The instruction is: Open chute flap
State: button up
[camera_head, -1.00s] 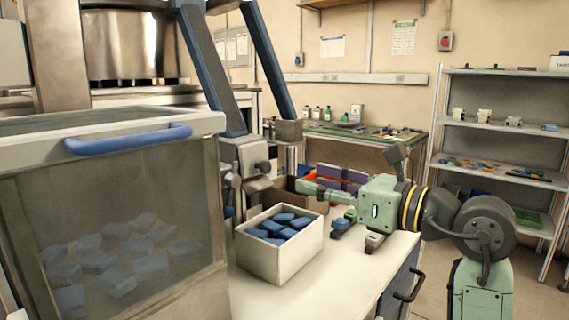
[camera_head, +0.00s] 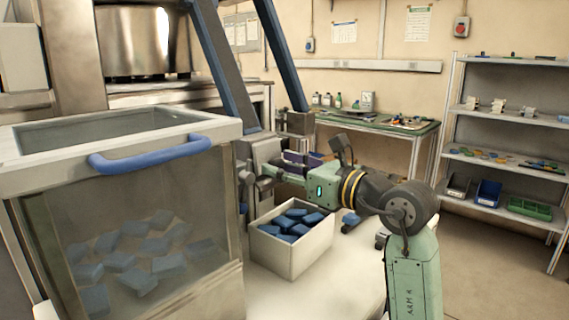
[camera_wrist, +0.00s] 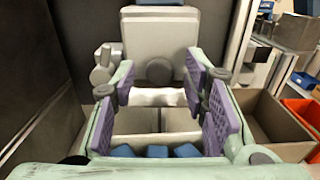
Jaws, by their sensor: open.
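The grey chute (camera_head: 258,150) is on the machine's front, behind the pale box; it also shows ahead in the wrist view (camera_wrist: 160,35). A round knob (camera_wrist: 158,70) sits low on its face, with a lever-like part (camera_wrist: 103,68) on its left. I cannot make out the flap's edges or whether it is open. My gripper (camera_wrist: 160,88) is open, its purple pads apart on either side of the knob, nothing between them. In the head view my gripper (camera_head: 272,172) is close in front of the chute; whether it touches is unclear.
A pale box (camera_head: 290,245) of blue pieces stands on the table below my gripper. A clear-walled bin (camera_head: 150,215) with a blue handle (camera_head: 150,153) is at left. Brown (camera_wrist: 268,120) and orange (camera_wrist: 305,112) bins lie right of the gripper.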

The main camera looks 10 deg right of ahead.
grip_shut()
dwell(0.6)
dwell(0.3)
